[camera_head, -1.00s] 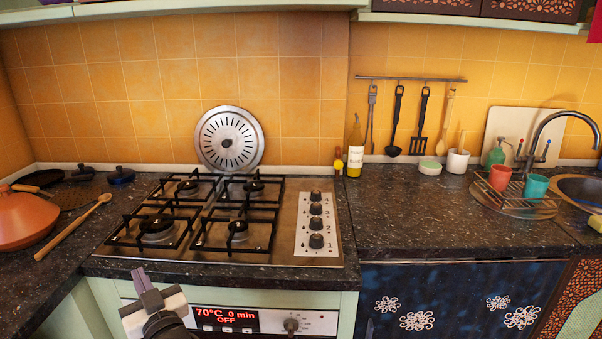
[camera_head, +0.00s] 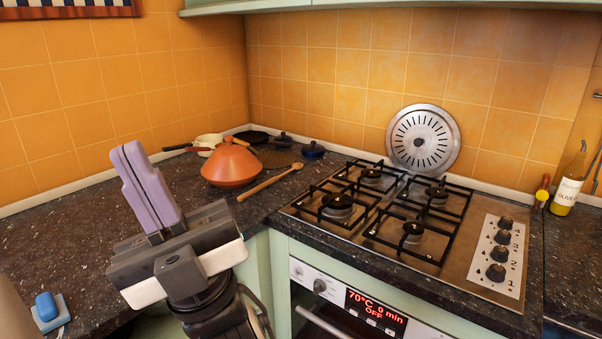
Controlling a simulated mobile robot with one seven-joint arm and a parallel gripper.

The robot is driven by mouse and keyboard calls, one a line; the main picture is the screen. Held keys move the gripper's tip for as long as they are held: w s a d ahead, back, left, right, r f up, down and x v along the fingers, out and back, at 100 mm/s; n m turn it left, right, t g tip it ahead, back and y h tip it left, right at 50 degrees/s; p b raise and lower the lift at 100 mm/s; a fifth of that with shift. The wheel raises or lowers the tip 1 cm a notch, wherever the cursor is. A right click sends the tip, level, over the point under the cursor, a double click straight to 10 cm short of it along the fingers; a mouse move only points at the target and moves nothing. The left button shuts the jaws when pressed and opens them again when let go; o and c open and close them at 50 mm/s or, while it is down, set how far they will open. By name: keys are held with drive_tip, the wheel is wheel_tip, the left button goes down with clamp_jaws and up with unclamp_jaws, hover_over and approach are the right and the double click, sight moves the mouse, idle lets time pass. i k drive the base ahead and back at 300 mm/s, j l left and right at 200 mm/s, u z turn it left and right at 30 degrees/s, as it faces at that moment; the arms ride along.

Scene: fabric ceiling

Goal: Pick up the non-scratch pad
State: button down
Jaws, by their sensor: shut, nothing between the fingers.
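My gripper (camera_head: 130,155) is raised in front of the left counter, its purple fingers pointing up and pressed together with nothing between them. No thing in view can be named for certain as the non-scratch pad. A small blue block (camera_head: 46,305) on a pale blue and white base (camera_head: 52,318) lies at the lower left, on or near the counter's front edge. It may be the pad, but I cannot tell. My gripper is up and to the right of it, well apart.
The dark counter (camera_head: 60,235) is largely bare at left. An orange tagine (camera_head: 231,168), a wooden spoon (camera_head: 268,183) and small pans (camera_head: 313,150) stand near the corner. The gas stove (camera_head: 400,220) is right of centre, with an oil bottle (camera_head: 570,185) at the far right.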

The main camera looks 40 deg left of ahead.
sight(50, 311)
drive_tip(key=u, duration=2.35)
